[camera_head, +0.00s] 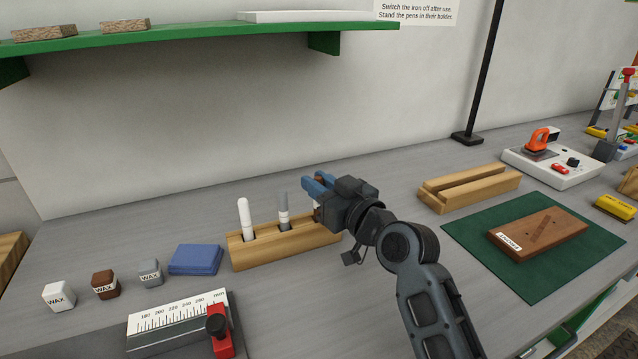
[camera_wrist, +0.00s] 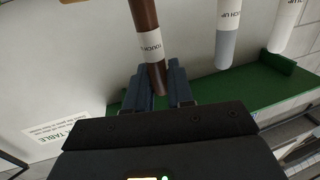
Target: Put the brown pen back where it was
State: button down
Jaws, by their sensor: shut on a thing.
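The brown pen (camera_wrist: 147,40) has a white label and is held between the two fingers of my gripper (camera_wrist: 158,84). In the head view my gripper (camera_head: 317,184) is at the right end of the wooden pen holder (camera_head: 285,252), and the pen is mostly hidden behind it. I cannot tell whether the pen's lower end is in the holder or above it. A white pen (camera_head: 245,217) and a grey pen (camera_head: 283,209) stand in the holder to the left. The wrist view also shows the grey pen (camera_wrist: 227,45) and white pen (camera_wrist: 286,22).
A blue block (camera_head: 196,259) and several wax cubes (camera_head: 105,284) lie left of the holder. A grooved wooden block (camera_head: 470,188) and a green mat (camera_head: 475,237) bearing a brown board (camera_head: 540,233) are to the right. A green shelf (camera_head: 200,33) hangs above.

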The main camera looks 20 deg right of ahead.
jog(key=shift+f+b, duration=0.6)
jog(key=c, duration=1)
grip_release()
jog(key=shift+r, duration=0.15)
jog(key=shift+r+p, duration=0.6)
jog(key=shift+p, duration=0.25)
jog(key=shift+b+v, duration=1.45)
jog(key=shift+v, duration=4.55)
jog(key=shift+f, duration=0.15)
